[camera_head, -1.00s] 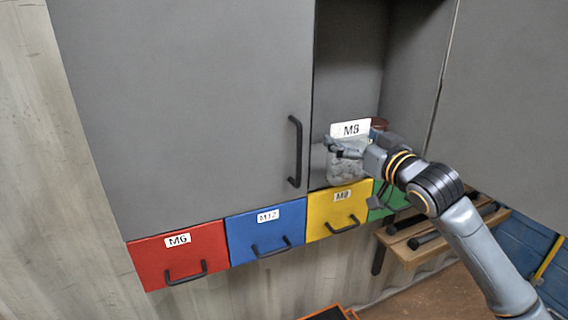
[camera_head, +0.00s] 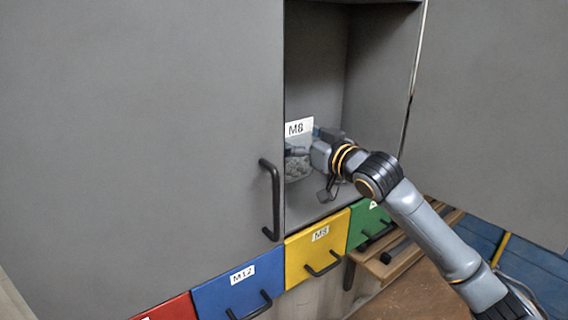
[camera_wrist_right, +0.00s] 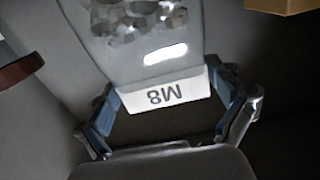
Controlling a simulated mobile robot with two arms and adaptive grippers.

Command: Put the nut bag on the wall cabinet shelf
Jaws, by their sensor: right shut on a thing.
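The nut bag is a clear bag with grey nuts (camera_head: 297,166) and a white header labelled M8 (camera_head: 299,128). In the head view it is inside the open section of the grey wall cabinet, partly hidden by the left door edge and my gripper. My right gripper (camera_head: 303,150) is shut on the bag. In the right wrist view the fingers (camera_wrist_right: 172,108) flank the white M8 header (camera_wrist_right: 180,92), and the nuts (camera_wrist_right: 130,18) show beyond it. The cabinet shelf (camera_head: 318,205) lies below the bag; whether they touch I cannot tell. My left gripper is not in view.
A closed grey door (camera_head: 140,130) with a black handle (camera_head: 272,200) is left of the opening. Another grey panel (camera_head: 495,120) is on the right. Blue (camera_head: 240,285), yellow (camera_head: 318,248) and green (camera_head: 368,222) drawers sit below. A red-brown round object (camera_wrist_right: 18,65) is at the wrist view's left.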

